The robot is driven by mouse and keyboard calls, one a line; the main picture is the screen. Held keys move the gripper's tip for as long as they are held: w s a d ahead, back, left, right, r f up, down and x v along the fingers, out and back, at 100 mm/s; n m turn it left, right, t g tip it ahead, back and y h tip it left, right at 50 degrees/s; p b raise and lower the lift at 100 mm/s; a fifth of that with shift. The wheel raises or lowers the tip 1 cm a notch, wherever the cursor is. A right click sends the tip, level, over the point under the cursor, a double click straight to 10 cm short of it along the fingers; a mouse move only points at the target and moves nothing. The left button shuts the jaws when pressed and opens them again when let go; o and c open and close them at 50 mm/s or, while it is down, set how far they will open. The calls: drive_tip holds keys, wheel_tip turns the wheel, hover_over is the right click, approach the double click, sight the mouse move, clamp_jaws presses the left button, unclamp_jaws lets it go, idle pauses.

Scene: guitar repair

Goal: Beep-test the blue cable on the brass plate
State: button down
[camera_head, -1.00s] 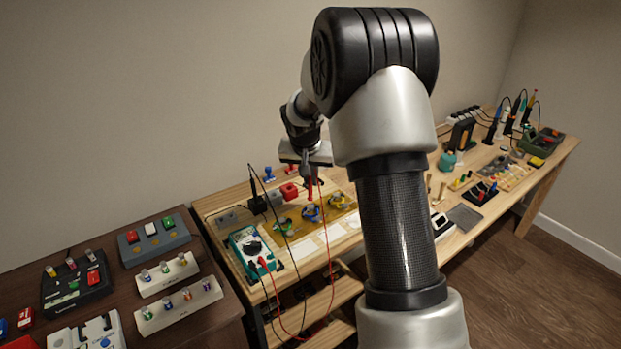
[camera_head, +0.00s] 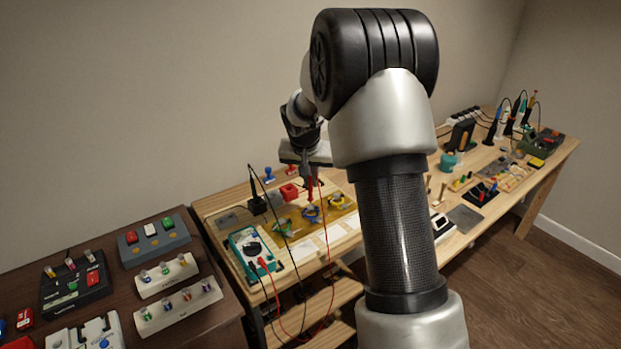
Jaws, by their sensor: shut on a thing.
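The brass plate (camera_head: 297,232) lies on the wooden bench and carries several round parts with coloured pieces. The middle one, with blue on it (camera_head: 312,214), is right under my gripper; I take the blue there for the blue cable, but it is too small to be sure. My gripper (camera_head: 310,176) is shut on a red probe (camera_head: 310,188), which points down with its tip at or just above the middle part; contact cannot be told. A red lead runs from the probe to the teal multimeter (camera_head: 251,250) at the left; its display cannot be read.
A black probe (camera_head: 252,180) stands in a dark holder (camera_head: 257,204) behind the multimeter. A red block (camera_head: 289,193) and a blue stamp-like piece (camera_head: 269,174) are close by. White sheets (camera_head: 305,250) lie in front of the plate. A dark side table (camera_head: 215,333) with switch boxes is at the left.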

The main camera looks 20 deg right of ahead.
drive_tip(key=shift+f+b, duration=0.65)
idle(2.9)
drive_tip(key=shift+r+p, duration=1.7)
drive_tip(key=shift+r, duration=1.35)
